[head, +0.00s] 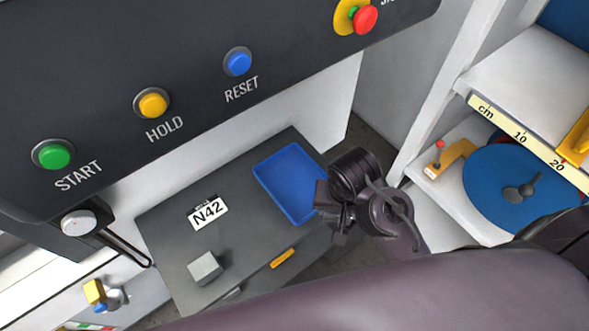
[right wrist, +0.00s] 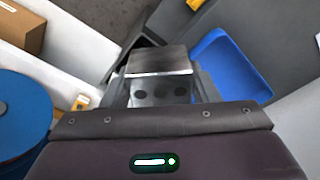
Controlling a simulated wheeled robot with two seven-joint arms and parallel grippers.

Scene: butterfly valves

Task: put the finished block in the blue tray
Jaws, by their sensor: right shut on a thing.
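The blue tray (head: 290,184) lies on the dark grey table and looks empty; it also shows in the right wrist view (right wrist: 226,66), to the right of my gripper. My right gripper (head: 336,218) is at the tray's right edge in the head view. In the right wrist view it is shut on a grey metal block (right wrist: 158,63) with dark round holes in its near face. In the head view the held block is hidden by the gripper. A second plain grey block (head: 205,268) sits on the table. My left gripper is not in view.
An N42 card (head: 208,213) lies on the table (head: 165,235). A control panel (head: 200,60) with START, HOLD and RESET buttons stands behind. At the right is a shelf (head: 510,75) with a blue disc (head: 500,205). The table between card and tray is clear.

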